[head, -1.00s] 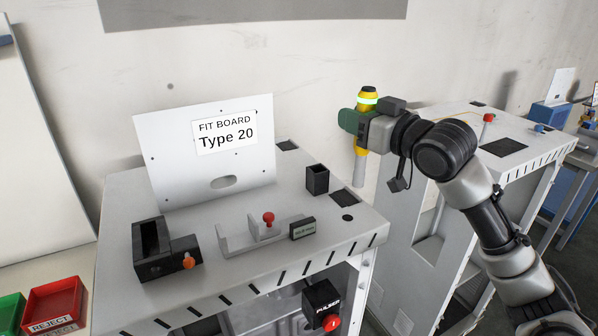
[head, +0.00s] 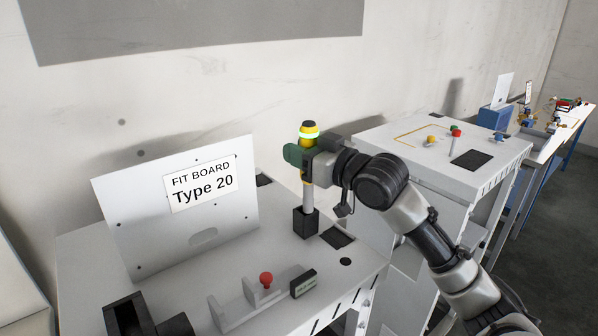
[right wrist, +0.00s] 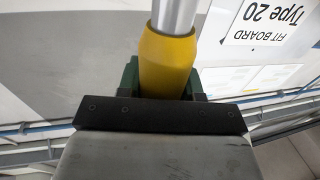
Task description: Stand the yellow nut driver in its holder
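The yellow nut driver (head: 309,139) has a yellow handle with a dark cap, a bright band and a grey metal shaft pointing down. My right gripper (head: 297,155) is shut on its handle and holds it upright. The black square holder (head: 305,225) stands on the bench directly below. The shaft's lower end meets the holder's top opening; I cannot tell how far inside it is. In the right wrist view the yellow handle (right wrist: 166,62) sits between the green fingers and the shaft runs out of the picture. My left gripper is not in view.
The white "FIT BOARD Type 20" panel (head: 180,205) stands left of the holder. A bracket with a red knob (head: 266,279) and a small dark display box (head: 304,284) lie in front. A second bench (head: 440,150) stands to the right.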

